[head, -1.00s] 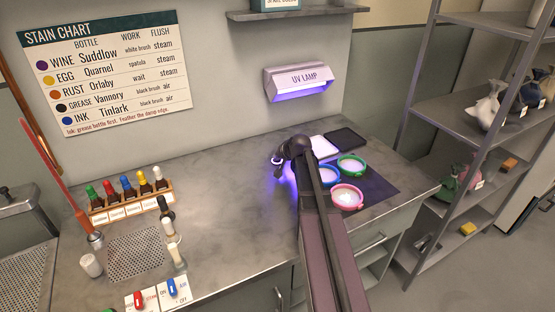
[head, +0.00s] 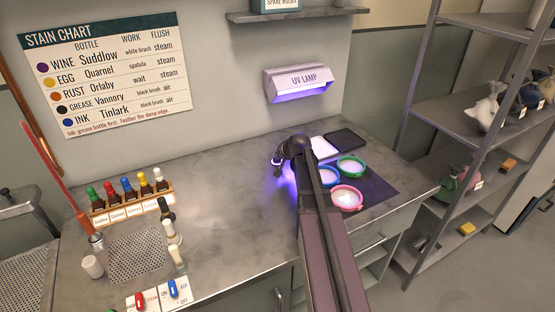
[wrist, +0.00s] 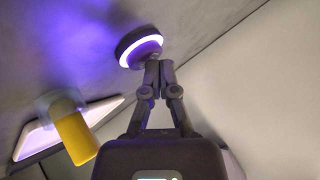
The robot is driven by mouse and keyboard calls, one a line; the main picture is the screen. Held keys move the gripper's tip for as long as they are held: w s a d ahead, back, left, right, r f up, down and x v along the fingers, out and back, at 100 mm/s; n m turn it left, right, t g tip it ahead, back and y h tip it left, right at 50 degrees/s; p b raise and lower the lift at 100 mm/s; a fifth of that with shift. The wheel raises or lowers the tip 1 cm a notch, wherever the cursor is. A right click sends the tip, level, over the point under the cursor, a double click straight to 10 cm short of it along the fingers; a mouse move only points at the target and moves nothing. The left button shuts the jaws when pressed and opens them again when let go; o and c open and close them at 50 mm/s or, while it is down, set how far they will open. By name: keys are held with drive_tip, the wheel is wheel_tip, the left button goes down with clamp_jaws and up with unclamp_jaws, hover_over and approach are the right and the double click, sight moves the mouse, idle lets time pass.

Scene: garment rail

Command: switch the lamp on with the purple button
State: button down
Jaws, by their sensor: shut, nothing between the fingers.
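The UV lamp (head: 298,84) is fixed to the back wall, and its underside glows purple. A round dark button (wrist: 138,45) with a lit pale-purple ring shows in the wrist view, on a surface washed with purple light. In the head view, a small lit ring (head: 276,161) shows beside my gripper (head: 278,173). In the wrist view my gripper (wrist: 154,64) is shut and empty, its fingertips at the button's lower edge. I cannot tell whether they press it. My arm hides part of the counter.
Coloured bottles (head: 127,190) stand in a rack at left. A shelf unit (head: 478,120) is at right. A yellow cylinder (wrist: 75,138) shows in the wrist view. The middle counter is clear.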

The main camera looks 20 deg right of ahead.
drive_tip(key=shift+r+p, duration=2.85)
drive_tip(key=shift+r, duration=0.1)
